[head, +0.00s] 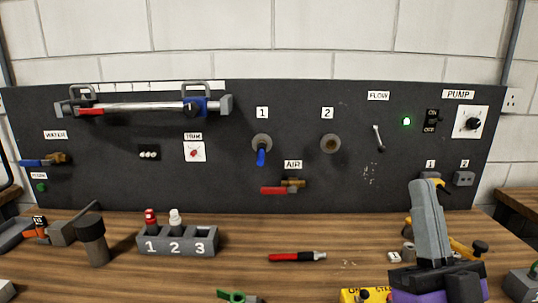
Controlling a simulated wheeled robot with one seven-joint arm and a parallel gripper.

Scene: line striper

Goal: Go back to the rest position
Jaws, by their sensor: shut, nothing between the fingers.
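No fingertips of my gripper show in the head view. A grey and purple shape at the lower right, which looks like part of my arm, rises in front of the bench and the panel's right end. If the gripper is behind it, it is hidden. The dark panel (340,190) stands upright behind the wooden bench (230,275).
A grey rack (178,242) holds red and white bottles in slots 1 and 2. A dark cylinder (92,240), a red-and-black pen (297,257) and a green-handled part (238,296) are on the bench. Yellow parts (462,249) lie around the arm. The bench's middle is mostly clear.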

